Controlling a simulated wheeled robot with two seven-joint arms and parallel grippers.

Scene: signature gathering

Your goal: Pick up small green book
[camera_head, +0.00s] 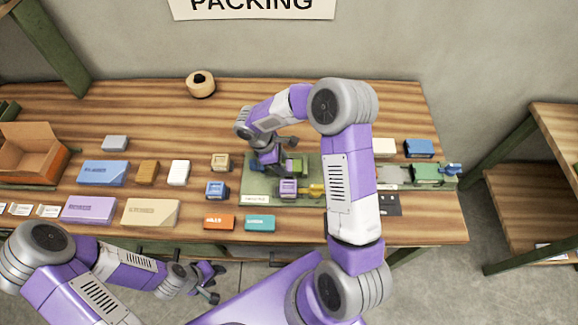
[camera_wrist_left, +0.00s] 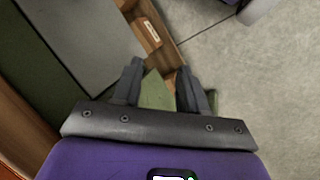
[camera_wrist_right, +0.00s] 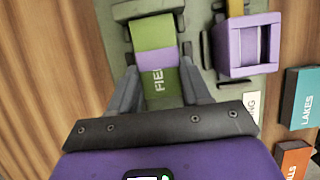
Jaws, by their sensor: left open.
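The small green book (camera_wrist_right: 153,38) has a purple band with partly hidden lettering and lies over the green mat (camera_wrist_right: 200,88) in the right wrist view. In the head view, a green piece (camera_head: 297,166) shows beside my right gripper (camera_head: 272,163), which reaches down over the mat. In the right wrist view, the right gripper's (camera_wrist_right: 159,75) fingers are apart, one on each side of the book; contact cannot be made out. My left gripper (camera_head: 212,283) is open and empty in front of the table; it also shows in the left wrist view (camera_wrist_left: 160,72).
A purple block (camera_head: 288,188) with a yellow part sits on the mat, close to the book. Orange (camera_head: 219,222) and teal (camera_head: 260,222) boxes lie in front. Several boxes stand left, beside an open carton (camera_head: 30,150). A tape roll (camera_head: 201,85) stands at the back.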

